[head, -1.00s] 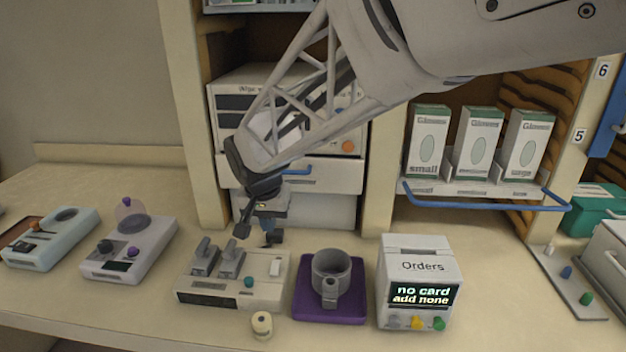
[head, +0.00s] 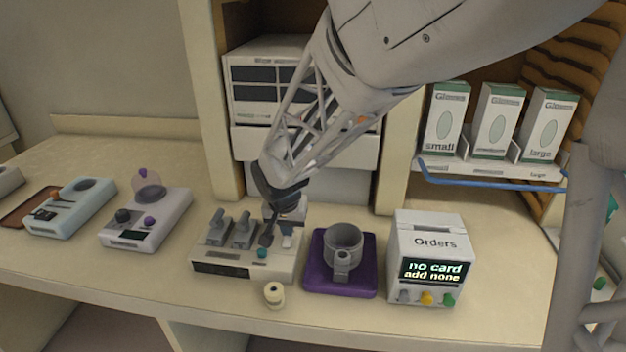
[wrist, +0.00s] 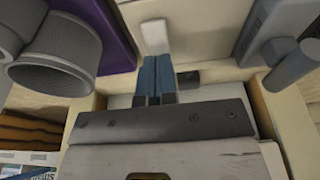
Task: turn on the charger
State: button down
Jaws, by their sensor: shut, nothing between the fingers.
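The charger (head: 205,267) is a low beige unit on the counter, with a dark display strip on its front that shows no lit text. Two grey handsets (head: 240,235) stand in its slots, and a teal button (head: 262,253) is on its top. A white switch (head: 288,241) is at its right side, and it also shows in the wrist view (wrist: 154,37). My gripper (wrist: 157,58) is shut and empty, its blue fingertips together just beside the white switch. I cannot tell whether they touch it. In the head view the hand partly covers the charger's right rear.
Beyond is the Orders box (head: 425,235), reading "no card add none". A small cream spool (head: 273,292) lies in front. A white device (head: 150,222) stands left.

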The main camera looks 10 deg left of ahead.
aim_at(287, 240)
jog(key=shift+w+f, duration=0.1)
jog(key=shift+f, duration=0.35)
jog(key=shift+w+f+g, duration=0.3)
jog(key=shift+f+g, duration=0.4)
jog(key=shift+g, duration=0.4)
jog(key=shift+s+f, duration=0.1)
jog(key=shift+s+d+f, duration=0.1)
jog(key=shift+s+f, duration=0.05)
jog(key=shift+s, duration=0.75)
jog(key=shift+r, duration=0.25)
notch_tip(287, 240, up, 15)
jog(key=shift+w, duration=0.15)
